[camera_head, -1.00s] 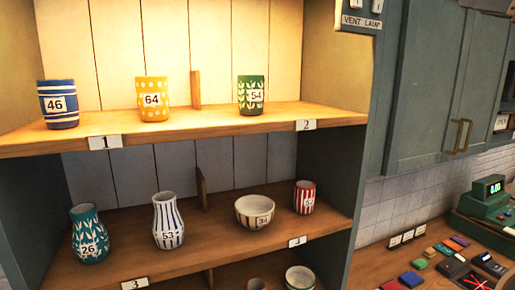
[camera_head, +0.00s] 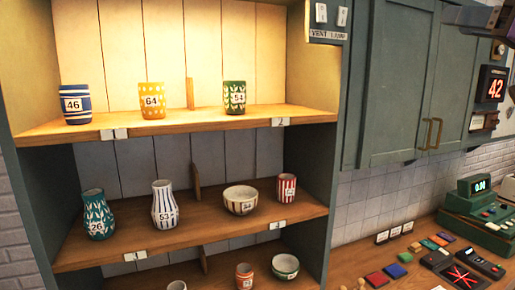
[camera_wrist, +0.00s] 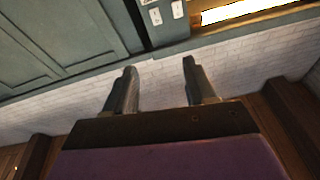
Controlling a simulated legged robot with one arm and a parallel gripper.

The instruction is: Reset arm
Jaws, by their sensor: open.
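My gripper (camera_wrist: 160,85) shows in the wrist view with its two fingers apart and nothing between them. Beyond the fingers are a white brick wall and a green cabinet. In the head view, a dark part at the top right edge may be my arm. The shelf unit (camera_head: 180,127) holds numbered pottery. On its upper shelf are a blue striped cup (camera_head: 75,104), a yellow dotted cup (camera_head: 151,100) and a green leaf cup (camera_head: 234,97). My gripper is apart from all of them.
The middle shelf holds a teal vase (camera_head: 97,214), a striped vase (camera_head: 164,205), a bowl (camera_head: 240,200) and a red striped cup (camera_head: 286,188). A counter at the right carries coloured blocks (camera_head: 377,279) and a green register (camera_head: 478,205). Green cabinets (camera_head: 400,80) hang above.

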